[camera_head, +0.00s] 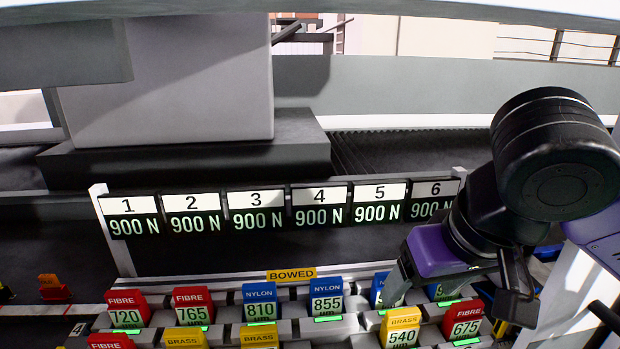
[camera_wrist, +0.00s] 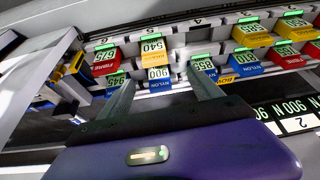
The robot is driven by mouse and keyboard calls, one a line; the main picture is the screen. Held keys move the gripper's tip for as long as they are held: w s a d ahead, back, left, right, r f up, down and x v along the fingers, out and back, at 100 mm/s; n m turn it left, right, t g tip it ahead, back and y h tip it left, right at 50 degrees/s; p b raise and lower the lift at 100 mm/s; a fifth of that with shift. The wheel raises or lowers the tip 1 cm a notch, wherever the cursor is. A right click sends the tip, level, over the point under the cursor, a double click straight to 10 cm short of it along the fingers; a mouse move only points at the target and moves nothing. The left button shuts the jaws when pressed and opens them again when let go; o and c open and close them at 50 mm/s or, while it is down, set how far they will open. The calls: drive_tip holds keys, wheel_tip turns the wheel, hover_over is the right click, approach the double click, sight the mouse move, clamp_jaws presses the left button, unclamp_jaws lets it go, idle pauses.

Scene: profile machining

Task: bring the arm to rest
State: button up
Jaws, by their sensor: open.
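My gripper (camera_wrist: 160,75) is open, its two grey fingers apart with nothing held. In the wrist view the blue nylon block marked 900 (camera_wrist: 159,84) shows between the fingers. I cannot tell how far the fingertips are from it. In the head view my purple gripper body (camera_head: 437,252) hangs over the right part of the block rows, with a finger (camera_head: 397,284) beside a partly hidden blue block (camera_head: 377,291). My arm bends in from the right edge and covers part of the rack there.
Several red, blue and yellow blocks, such as the yellow one marked 540 (camera_head: 402,326), stand in a rack below the BOWED sign (camera_head: 291,274). A row of numbered 900 N displays (camera_head: 256,210) stands behind. A large grey machine block (camera_head: 170,85) fills the back left.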

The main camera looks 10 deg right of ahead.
drive_tip(key=w+a+r+n+t+y, duration=0.1)
drive_tip(key=w+a+r+t+y, duration=0.4)
drive_tip(key=r, duration=0.4)
drive_tip(key=w+a+r+n+t+y, duration=0.2)
drive_tip(key=a+r+t+y, duration=0.2)
drive_tip(key=r+t+y, duration=0.4)
drive_tip(key=s+d+f+m+t+h, duration=0.3)
drive_tip(key=s+d+f+m+h, duration=0.25)
drive_tip(key=f+h, duration=0.25)
drive_tip(key=s+d+f+m+t+h, duration=0.2)
drive_tip(key=s+d+f+m+h, duration=0.2)
drive_tip(key=d+f+h, duration=0.3)
drive_tip(key=s+a+f+n+g, duration=0.1)
drive_tip(key=s+f+n+g, duration=0.2)
drive_tip(key=s+f, duration=0.8)
drive_tip(key=s+a+f+n+g+y, duration=0.1)
drive_tip(key=s+f+n+g, duration=0.2)
drive_tip(key=s+f, duration=0.9)
drive_tip(key=s+g, duration=0.2)
drive_tip(key=s, duration=0.3)
drive_tip(key=shift+a+y, duration=0.3)
drive_tip(key=shift+a, duration=0.1)
